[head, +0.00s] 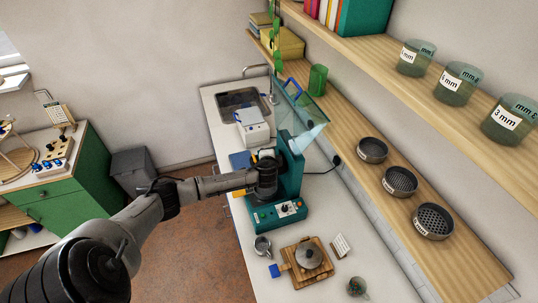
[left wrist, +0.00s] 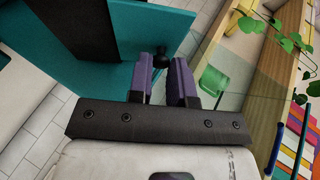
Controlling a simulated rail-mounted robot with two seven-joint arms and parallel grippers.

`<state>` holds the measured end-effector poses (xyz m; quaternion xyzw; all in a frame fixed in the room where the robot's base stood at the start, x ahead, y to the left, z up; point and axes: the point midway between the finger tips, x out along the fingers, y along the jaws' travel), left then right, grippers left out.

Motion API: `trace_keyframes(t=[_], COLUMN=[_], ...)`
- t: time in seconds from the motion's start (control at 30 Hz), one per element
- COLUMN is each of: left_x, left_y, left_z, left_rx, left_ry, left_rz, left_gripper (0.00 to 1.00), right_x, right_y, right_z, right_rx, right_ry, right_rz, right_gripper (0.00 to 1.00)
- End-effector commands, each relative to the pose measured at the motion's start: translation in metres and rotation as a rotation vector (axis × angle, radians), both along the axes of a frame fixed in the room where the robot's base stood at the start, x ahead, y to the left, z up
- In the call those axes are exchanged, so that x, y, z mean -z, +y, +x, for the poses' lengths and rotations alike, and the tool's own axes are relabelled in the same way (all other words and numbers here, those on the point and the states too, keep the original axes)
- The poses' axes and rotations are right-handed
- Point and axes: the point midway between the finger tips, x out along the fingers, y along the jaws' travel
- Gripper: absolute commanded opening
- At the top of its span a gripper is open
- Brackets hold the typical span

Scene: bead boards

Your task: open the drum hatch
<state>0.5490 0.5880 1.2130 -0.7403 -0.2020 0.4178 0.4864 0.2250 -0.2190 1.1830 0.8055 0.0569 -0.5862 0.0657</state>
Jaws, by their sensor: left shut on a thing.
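The teal drum machine (head: 291,175) stands on the white counter, with a control panel (head: 290,208) at its front. A see-through greenish panel that looks like the hatch (head: 312,108) stands tilted above its far side; it also shows in the left wrist view (left wrist: 235,85). A pale blue cone shape (head: 306,138) is beside it. My left gripper (left wrist: 164,88) has its purple fingers shut on a dark knob (left wrist: 163,52) by the teal housing. In the head view my wrist hides the fingers and the knob. My right gripper is not in view.
A white device (head: 252,126) and a sink (head: 243,101) lie beyond the machine. A metal jug (head: 262,246) and a wooden board (head: 318,276) with a round grey weight are in front. Sieves (head: 401,181) sit on the right shelf. Some counter is bare.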

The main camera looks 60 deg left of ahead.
Motion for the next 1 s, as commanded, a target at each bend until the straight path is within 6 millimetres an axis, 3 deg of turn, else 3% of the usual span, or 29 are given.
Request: trace_keyframes(t=[0.03, 0.7, 1.0], left_x=[0.01, 0.031, 0.034], left_y=[-0.004, -0.03, -0.035], left_z=[-0.001, -0.008, -0.009], left_rx=[0.001, -0.001, -0.001], left_ry=[-0.01, -0.15, -0.184], left_rz=[0.041, 0.619, 0.765], left_gripper=[0.0, 0.0, 0.0], right_x=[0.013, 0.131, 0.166], right_y=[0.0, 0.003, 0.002], right_z=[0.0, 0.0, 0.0], right_rx=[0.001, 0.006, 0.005], right_ry=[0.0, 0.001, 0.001], right_rz=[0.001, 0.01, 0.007], right_gripper=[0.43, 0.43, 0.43])
